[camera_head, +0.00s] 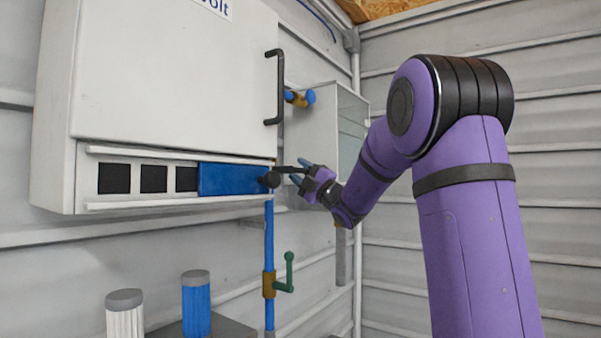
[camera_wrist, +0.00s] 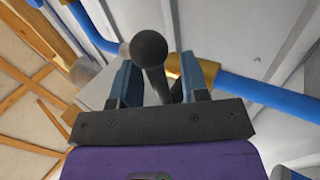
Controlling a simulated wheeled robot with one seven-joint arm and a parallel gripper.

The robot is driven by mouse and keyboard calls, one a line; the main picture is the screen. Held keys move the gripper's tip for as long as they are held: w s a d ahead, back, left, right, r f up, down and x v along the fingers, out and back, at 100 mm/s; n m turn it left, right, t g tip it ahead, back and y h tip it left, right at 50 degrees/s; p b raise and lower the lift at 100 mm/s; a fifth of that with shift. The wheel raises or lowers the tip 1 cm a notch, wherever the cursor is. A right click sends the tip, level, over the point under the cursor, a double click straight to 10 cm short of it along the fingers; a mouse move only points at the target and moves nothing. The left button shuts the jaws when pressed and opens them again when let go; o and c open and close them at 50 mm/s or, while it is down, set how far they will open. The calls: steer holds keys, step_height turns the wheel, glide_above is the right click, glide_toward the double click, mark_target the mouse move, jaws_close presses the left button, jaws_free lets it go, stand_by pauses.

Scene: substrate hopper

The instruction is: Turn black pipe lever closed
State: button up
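The black pipe lever (camera_head: 271,180) shows as a dark bar with a round knob, just right of the blue panel under the white cabinet. In the wrist view its knob (camera_wrist: 149,48) is large, and its shaft runs down between my fingers. A brass fitting on a blue pipe (camera_wrist: 265,94) is behind it. My gripper (camera_head: 299,172) is at the lever with its fingers apart, one on each side of the shaft. In the wrist view gaps show between the shaft and both fingers (camera_wrist: 160,68). Where the lever joins the valve is mostly hidden.
The white cabinet (camera_head: 170,70) with a black handle (camera_head: 279,88) is at the upper left. Below hangs a blue vertical pipe with a green lever (camera_head: 287,275). White and blue ribbed cylinders (camera_head: 196,308) stand at the bottom left. A grey box (camera_head: 310,125) is behind my gripper.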

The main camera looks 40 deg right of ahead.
steer(key=v, duration=1.1)
steer(key=shift+r, duration=0.1)
stand_by(0.4)
